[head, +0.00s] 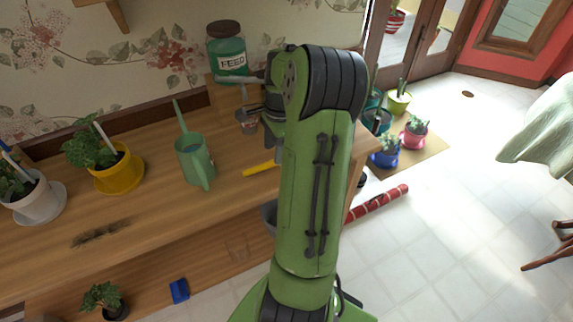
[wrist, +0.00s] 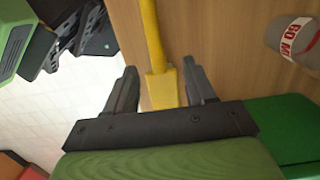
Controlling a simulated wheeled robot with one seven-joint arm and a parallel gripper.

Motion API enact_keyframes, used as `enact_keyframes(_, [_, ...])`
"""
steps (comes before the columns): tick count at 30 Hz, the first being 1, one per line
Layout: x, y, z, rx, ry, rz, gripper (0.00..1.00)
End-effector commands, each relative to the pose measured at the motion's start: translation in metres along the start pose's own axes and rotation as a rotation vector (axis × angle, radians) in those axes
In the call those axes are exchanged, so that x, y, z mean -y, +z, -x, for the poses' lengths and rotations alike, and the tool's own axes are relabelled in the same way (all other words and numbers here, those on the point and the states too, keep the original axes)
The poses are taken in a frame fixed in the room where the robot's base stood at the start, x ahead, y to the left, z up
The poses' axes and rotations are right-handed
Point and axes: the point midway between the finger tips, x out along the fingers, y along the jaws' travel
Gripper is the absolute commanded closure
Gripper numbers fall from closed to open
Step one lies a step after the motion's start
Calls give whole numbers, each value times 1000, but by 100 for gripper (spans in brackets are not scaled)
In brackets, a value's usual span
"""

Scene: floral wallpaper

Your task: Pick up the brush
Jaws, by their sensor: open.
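The brush shows as a yellow handle (head: 260,169) on the wooden bench in the head view, just left of my arm; its other end is hidden behind the arm. In the wrist view the yellow brush (wrist: 153,45) runs from the top edge down to a wider part between my fingers. My gripper (wrist: 160,75) is open, with one finger on each side of the brush and a gap visible on both sides. I cannot tell how far the fingertips are above or below it. In the head view my gripper is mostly hidden by the arm.
A small labelled pot (wrist: 295,40) stands right of the gripper. A green watering can (head: 195,160) stands left of the brush, with a yellow plant pot (head: 119,172) beyond it. A FEED jar (head: 227,52) is behind. Dark dirt (head: 100,232) lies on the bench (head: 150,215).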

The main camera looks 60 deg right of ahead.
Motion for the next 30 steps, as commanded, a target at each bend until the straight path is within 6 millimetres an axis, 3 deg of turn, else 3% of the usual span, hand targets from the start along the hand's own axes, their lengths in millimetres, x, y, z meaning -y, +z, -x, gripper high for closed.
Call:
enact_keyframes(6, [-3,0,-43,2,3,1,45])
enact_keyframes(14, [-3,1,-47,0,0,2,45])
enact_keyframes(25, [-3,0,-47,0,1,2,99])
enact_keyframes(30, [-2,0,-47,0,0,2,100])
